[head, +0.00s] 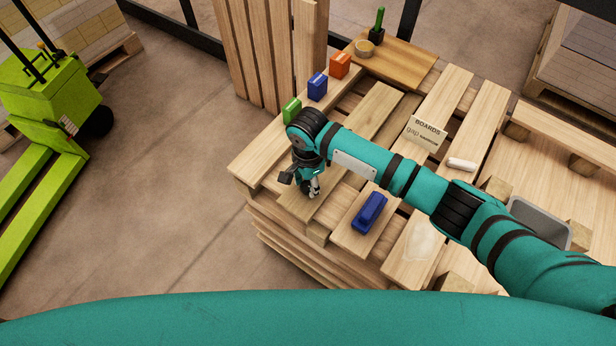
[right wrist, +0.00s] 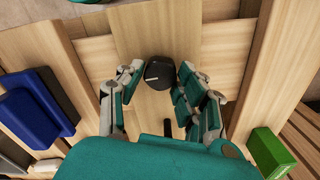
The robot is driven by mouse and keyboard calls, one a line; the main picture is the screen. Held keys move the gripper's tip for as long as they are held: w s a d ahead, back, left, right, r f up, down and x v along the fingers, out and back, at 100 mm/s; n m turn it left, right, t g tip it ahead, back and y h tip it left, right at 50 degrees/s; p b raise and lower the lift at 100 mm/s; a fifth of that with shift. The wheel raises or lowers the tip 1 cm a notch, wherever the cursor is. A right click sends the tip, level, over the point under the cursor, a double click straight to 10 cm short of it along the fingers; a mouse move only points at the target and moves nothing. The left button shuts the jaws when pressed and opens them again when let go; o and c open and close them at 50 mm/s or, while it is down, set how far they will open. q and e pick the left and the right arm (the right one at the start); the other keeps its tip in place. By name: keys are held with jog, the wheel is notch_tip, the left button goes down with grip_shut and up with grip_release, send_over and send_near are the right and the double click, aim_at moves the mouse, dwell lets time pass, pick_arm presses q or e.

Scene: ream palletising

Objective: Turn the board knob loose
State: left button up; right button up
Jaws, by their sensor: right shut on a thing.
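The board knob (right wrist: 158,74) is round and black with a white line on top, and sits on a pale wooden board (right wrist: 150,35) in the right wrist view. My right gripper (head: 314,190) points down at the near left part of the slatted pallet top in the head view. It is shut on the knob, with one finger on either side of it in the right wrist view. A dark slot or mark (right wrist: 167,127) shows in the board below the knob. In the head view the gripper hides the knob. My left gripper is in neither view.
A blue stapler-like object (head: 369,211) lies right of my gripper. Green (head: 291,110), blue (head: 317,86) and orange (head: 340,65) boxes stand behind. A "BOARDS" card (head: 425,133), white roll (head: 461,164) and grey tray (head: 540,222) are further right. A green pallet truck (head: 55,100) stands left.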

jog(key=n+p, duration=0.1)
jog(key=p, duration=0.2)
jog(key=n+p, duration=0.2)
jog(key=p, duration=0.2)
jog(key=shift+a+r, duration=0.1)
jog(key=shift+r, duration=0.2)
jog(key=shift+n+p, duration=0.3)
jog(key=shift+n, duration=0.2)
jog(key=shift+f+n+p, duration=0.2)
jog(key=shift+n+p, duration=0.15)
jog(key=shift+n, duration=0.45)
jog(key=n+p, duration=0.1)
jog(key=n, duration=0.3)
jog(key=shift+n, duration=0.3)
jog(key=n+p, duration=0.1)
jog(key=n, duration=0.2)
jog(key=shift+a+n, duration=0.1)
jog(key=shift+n, duration=0.2)
jog(key=shift+n+p, duration=0.35)
jog(key=shift+n, duration=1.25)
